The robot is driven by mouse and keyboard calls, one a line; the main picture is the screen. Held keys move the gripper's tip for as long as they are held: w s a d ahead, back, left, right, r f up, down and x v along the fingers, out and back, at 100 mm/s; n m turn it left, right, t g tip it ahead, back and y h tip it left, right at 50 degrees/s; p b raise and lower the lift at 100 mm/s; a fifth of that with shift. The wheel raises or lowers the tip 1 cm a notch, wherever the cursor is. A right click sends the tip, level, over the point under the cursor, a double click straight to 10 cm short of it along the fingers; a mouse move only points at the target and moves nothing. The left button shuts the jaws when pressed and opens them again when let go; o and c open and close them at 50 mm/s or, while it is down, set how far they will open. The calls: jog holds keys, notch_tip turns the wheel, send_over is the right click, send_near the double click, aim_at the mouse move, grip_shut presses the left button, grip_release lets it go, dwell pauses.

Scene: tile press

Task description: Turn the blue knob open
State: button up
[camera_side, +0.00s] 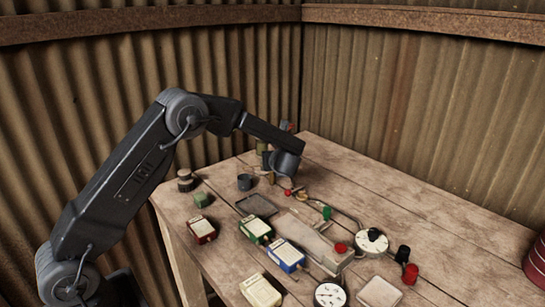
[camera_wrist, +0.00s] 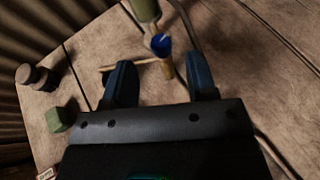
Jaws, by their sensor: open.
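The blue knob (camera_wrist: 161,45) shows in the wrist view, on top of a tan, brass-like stem with a thin pipe running left from it. My gripper (camera_wrist: 160,66) is open, with one dark finger on each side of the picture. The knob lies between and a little beyond the fingertips, with space on both sides; I see no contact. In the side view my gripper (camera_side: 284,166) hangs over the far part of the table, and I cannot make out the blue knob there.
A green cylinder (camera_wrist: 145,10) stands just beyond the knob. A green block (camera_wrist: 59,120) and dark round pieces (camera_wrist: 31,75) lie left. In the side view, a red knob (camera_side: 288,192), a green knob (camera_side: 326,213) and several labelled boxes sit nearer.

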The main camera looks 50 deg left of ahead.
jog(key=x, duration=0.5)
jog(key=c, duration=0.9)
jog(key=shift+g, duration=0.3)
jog(key=n+g+y, duration=0.1)
jog(key=n+g, duration=0.2)
jog(key=shift+w+f+n+g+y, duration=0.1)
jog(key=shift+w+n+g+y, duration=0.05)
jog(key=shift+n+g+y, duration=0.2)
jog(key=shift+w+n+g, duration=0.1)
jog(key=shift+n+g, duration=1.45)
jog(key=shift+g, duration=0.2)
jog(key=shift+n+g, duration=0.4)
